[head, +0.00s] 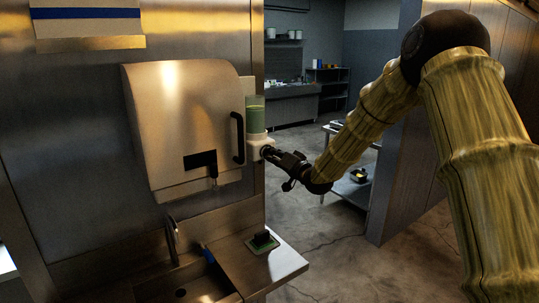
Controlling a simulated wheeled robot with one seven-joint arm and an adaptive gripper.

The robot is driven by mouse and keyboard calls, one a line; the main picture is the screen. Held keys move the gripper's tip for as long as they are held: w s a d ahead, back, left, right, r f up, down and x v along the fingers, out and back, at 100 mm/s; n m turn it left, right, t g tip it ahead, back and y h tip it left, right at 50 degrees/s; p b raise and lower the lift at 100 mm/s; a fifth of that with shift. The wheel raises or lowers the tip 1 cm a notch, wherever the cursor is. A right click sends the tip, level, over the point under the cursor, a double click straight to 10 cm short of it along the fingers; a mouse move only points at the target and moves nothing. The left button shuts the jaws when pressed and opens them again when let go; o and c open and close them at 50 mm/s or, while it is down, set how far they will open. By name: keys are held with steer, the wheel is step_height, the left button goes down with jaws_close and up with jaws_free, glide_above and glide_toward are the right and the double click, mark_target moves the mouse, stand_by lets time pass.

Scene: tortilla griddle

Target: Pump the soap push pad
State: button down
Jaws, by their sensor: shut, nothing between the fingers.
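The soap dispenser (256,118) hangs on the wall at the right side of the metal towel dispenser, with green soap showing in its clear upper part. Its white lower housing (259,145) is at the front. My gripper (268,153) is shut and empty, with its fingertips right at this housing. I cannot tell whether they touch it. The push pad itself is mostly hidden behind the fingertips. My arm reaches in from the right.
The metal towel dispenser (185,125) with a black handle (238,138) stands close left of my gripper. Below are a steel sink (185,290) and a ledge (285,264) holding a green and black scrubber (262,241). Open floor (320,245) lies to the right.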

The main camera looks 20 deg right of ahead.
steer(key=shift+w+a, duration=0.15)
steer(key=shift+w, duration=0.4)
steer(key=shift+v, duration=1.4)
